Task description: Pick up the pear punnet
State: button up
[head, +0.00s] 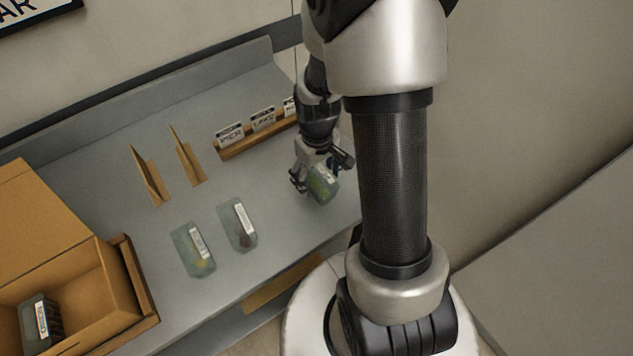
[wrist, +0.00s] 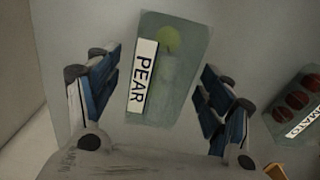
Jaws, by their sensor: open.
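The pear punnet (wrist: 178,88) is a clear greenish box with a white label reading PEAR and a green fruit inside. In the wrist view it lies between the two blue-padded fingers of my gripper (wrist: 165,105), which is open with a gap on each side. In the head view the punnet (head: 321,186) is on the grey counter at the right end, under my gripper (head: 314,178), which partly covers it. I cannot tell the exact height of the fingers above the counter.
A tomato punnet (wrist: 300,103) stands to the right in the wrist view. Two more labelled punnets (head: 193,250) (head: 237,224) sit on the counter (head: 110,215). A cardboard box (head: 100,290) holds a dark punnet (head: 40,322). Brown dividers (head: 150,178) and a sign rail (head: 255,140) stand behind.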

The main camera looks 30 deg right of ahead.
notch_tip(320, 180, down, 3)
jog(key=shift+w+r+b, duration=0.1)
jog(key=shift+r+b, duration=0.05)
jog(key=shift+b, duration=0.15)
jog(key=shift+c, duration=0.3)
jog(key=c, duration=1.2)
jog(key=shift+r, duration=0.15)
